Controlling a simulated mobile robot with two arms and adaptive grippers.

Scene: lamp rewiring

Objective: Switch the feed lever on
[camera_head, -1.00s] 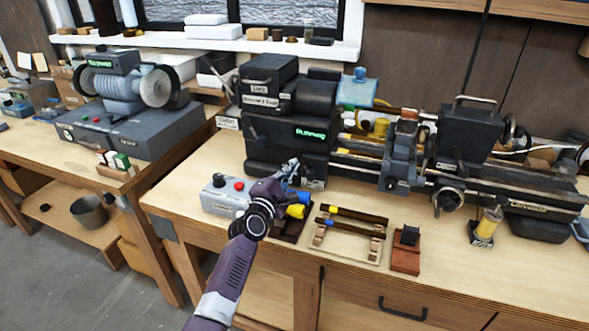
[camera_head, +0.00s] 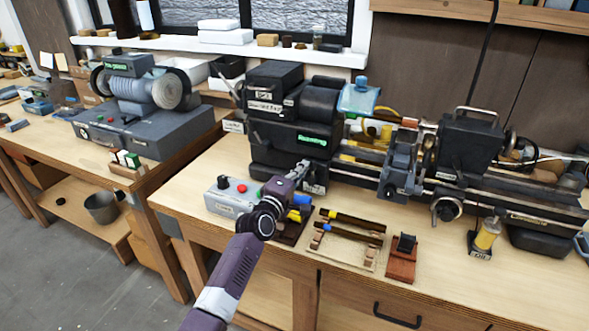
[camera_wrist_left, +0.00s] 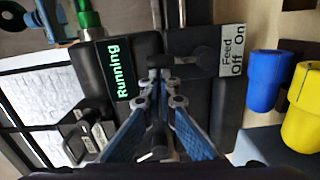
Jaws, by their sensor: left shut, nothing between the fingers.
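The dark lathe (camera_head: 275,150) stands on the wooden bench, with a green "Running" display that also shows in the left wrist view (camera_wrist_left: 114,68). A small plate marked "Feed Off On" (camera_wrist_left: 232,50) sits on its front. A dark lever-like part (camera_wrist_left: 203,59) lies beside the plate, between it and my fingertips; its exact position is hard to tell. My left gripper (camera_wrist_left: 160,72) is shut and empty, its tips close to the lathe front between display and plate. In the head view my left gripper (camera_head: 300,170) hides part of that front. Contact cannot be told. My right gripper is out of view.
A grey control box (camera_head: 228,195) with a red button stands left of my gripper. Blue (camera_wrist_left: 263,80) and yellow (camera_wrist_left: 303,105) handled tools lie close by. A wooden rack (camera_head: 345,238) and a small red-brown block (camera_head: 402,262) stand in front of the lathe.

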